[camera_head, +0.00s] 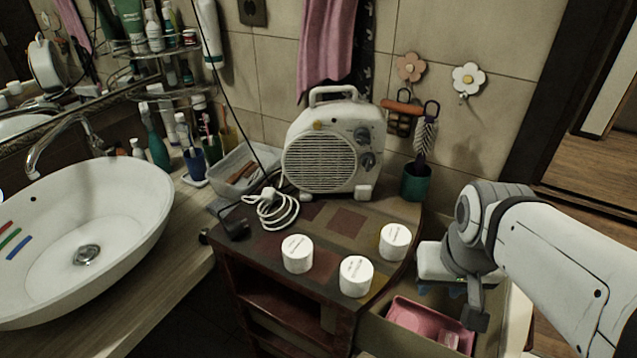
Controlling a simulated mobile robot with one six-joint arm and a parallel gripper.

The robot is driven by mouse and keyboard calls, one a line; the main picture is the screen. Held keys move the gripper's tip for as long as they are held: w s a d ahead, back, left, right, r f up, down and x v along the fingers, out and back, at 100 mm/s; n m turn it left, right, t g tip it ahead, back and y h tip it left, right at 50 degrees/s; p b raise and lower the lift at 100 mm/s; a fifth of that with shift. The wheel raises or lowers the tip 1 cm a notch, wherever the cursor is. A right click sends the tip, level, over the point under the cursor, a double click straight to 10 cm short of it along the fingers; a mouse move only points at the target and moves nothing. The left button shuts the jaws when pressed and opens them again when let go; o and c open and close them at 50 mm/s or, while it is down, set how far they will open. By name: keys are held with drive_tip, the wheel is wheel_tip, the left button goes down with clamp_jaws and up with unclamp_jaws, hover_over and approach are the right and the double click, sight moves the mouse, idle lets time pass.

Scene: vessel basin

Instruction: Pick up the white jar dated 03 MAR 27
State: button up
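Three white jars stand upright on the brown wooden cabinet top. The left jar (297,254) is nearest the coiled cable. The middle jar (356,276) is closest to the front edge. The right jar (395,242) is nearest my arm. Each lid bears small dark print, too small to read, so I cannot tell which is dated 03 MAR 27. My gripper (452,298) is to the right of the jars, beyond the cabinet top's right edge and above the pink tray. It touches no jar. Its fingers are partly hidden, and I cannot tell their opening.
A cream fan heater (334,148) stands behind the jars, with a coiled white cable (272,208) at left. A green cup (416,183) holds a brush at the back right. A pink tray (403,314) lies below my gripper. A white basin (85,235) is far left.

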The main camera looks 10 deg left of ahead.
drive_tip(key=shift+s+d, duration=0.1)
drive_tip(key=shift+o, duration=0.7)
drive_tip(key=o, duration=0.8)
drive_tip(key=w+a+r+n, duration=0.1)
drive_tip(key=w+a, duration=0.1)
drive_tip(key=a, duration=0.2)
drive_tip(key=w+a+r+n+g+p, duration=0.1)
drive_tip(key=w+a, duration=0.1)
drive_tip(key=a, duration=0.3)
drive_tip(key=w+a+r+n, duration=0.1)
drive_tip(key=w+a, duration=0.1)
drive_tip(key=a, duration=0.2)
drive_tip(key=shift+w+a+r+g, duration=0.1)
drive_tip(key=shift+w+a+g, duration=0.15)
drive_tip(key=shift+a+g, duration=0.05)
drive_tip(key=shift+c, duration=0.2)
drive_tip(key=n+g+p, duration=0.1)
drive_tip(key=n, duration=0.1)
hover_over(297, 247)
drive_tip(key=shift+s+d+r, duration=0.1)
drive_tip(key=shift+d+r, duration=0.05)
drive_tip(key=shift+d, duration=0.15)
drive_tip(key=shift+a+f, duration=0.25)
drive_tip(key=shift+f, duration=0.05)
drive_tip(key=shift+a+f+p, duration=0.1)
drive_tip(key=shift+f+p, duration=0.2)
drive_tip(key=shift+f, duration=3.3)
